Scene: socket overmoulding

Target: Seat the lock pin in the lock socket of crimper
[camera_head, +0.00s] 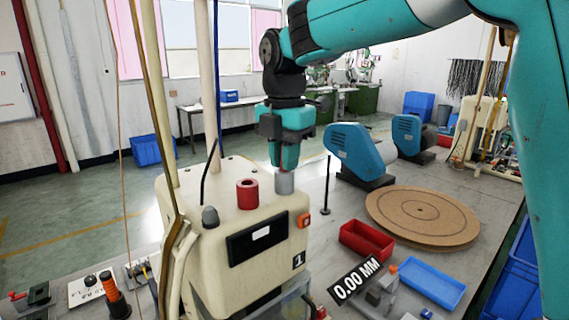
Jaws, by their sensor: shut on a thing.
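The cream machine marked 1 (255,225), which I take to be the crimper, stands in the middle foreground. On its top are a red ring-like cylinder (247,194) and, to its right near the back corner, a grey metal cylinder (285,183). My gripper (285,163) points down directly over the grey cylinder, its teal fingers shut at its upper edge. I cannot tell whether the grey cylinder is the lock pin or the lock socket. Whatever is between the fingers is largely hidden, as is any contact below them.
A dark rounded knob (210,216) and a thin black rod stand on the machine's top. A thin black post (326,190) rises right of it. Blue-cased machines (357,152), a round brown disc (422,214), a red tray (367,240) and a blue tray (431,284) occupy the bench.

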